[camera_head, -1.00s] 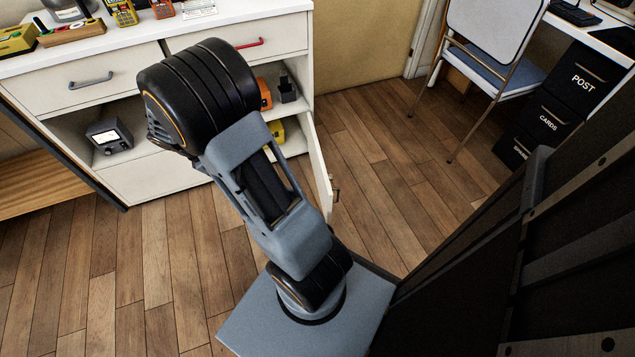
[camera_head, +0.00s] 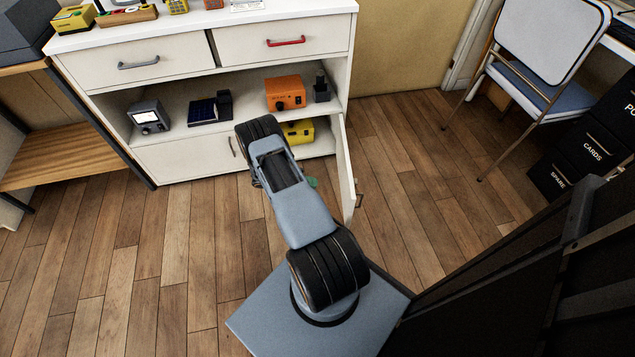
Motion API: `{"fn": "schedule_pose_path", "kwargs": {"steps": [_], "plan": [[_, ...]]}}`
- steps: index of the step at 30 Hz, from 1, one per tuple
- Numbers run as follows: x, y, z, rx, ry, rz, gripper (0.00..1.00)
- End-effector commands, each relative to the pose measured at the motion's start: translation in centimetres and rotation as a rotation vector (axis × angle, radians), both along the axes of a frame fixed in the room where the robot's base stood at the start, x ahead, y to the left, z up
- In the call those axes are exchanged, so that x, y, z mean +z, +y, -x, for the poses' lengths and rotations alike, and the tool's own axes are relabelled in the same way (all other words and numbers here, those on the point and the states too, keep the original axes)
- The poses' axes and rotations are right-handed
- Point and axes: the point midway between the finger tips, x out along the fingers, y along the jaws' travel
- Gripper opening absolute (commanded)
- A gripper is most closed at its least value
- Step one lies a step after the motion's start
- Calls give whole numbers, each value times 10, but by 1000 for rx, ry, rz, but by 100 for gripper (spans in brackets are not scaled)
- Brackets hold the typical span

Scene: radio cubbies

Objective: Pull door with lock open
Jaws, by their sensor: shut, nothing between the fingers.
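The white cabinet's lower right door (camera_head: 345,172) stands swung outward, seen nearly edge-on, hinged at the cabinet's right side. A small brass-coloured fitting (camera_head: 358,197) sits on its outer face; I cannot tell if it is the lock or a handle. The lower left door (camera_head: 180,160) is shut and has a grey handle (camera_head: 232,147). My arm reaches toward the lower right opening, left of the open door. My gripper is hidden behind the arm.
A yellow box (camera_head: 298,131) sits in the lower right compartment. An orange radio (camera_head: 285,93), a grey meter (camera_head: 149,116) and dark devices stand on the open shelf. A chair (camera_head: 545,60) and black drawers (camera_head: 590,150) stand right. Wooden floor right of the door is clear.

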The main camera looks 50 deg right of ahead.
Motion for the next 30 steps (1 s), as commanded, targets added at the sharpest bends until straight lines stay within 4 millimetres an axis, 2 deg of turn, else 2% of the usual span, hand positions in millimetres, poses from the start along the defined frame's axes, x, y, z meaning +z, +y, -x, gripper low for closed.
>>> {"fn": "schedule_pose_path", "kwargs": {"steps": [9, 15, 22, 30], "plan": [[-20, -40, 43, -5, -1, 0, 0], [-25, -61, 65, -6, -2, 1, 0], [-24, -75, 80, -3, -4, 1, 0], [-23, -79, 84, -2, -3, 0, 0]]}}
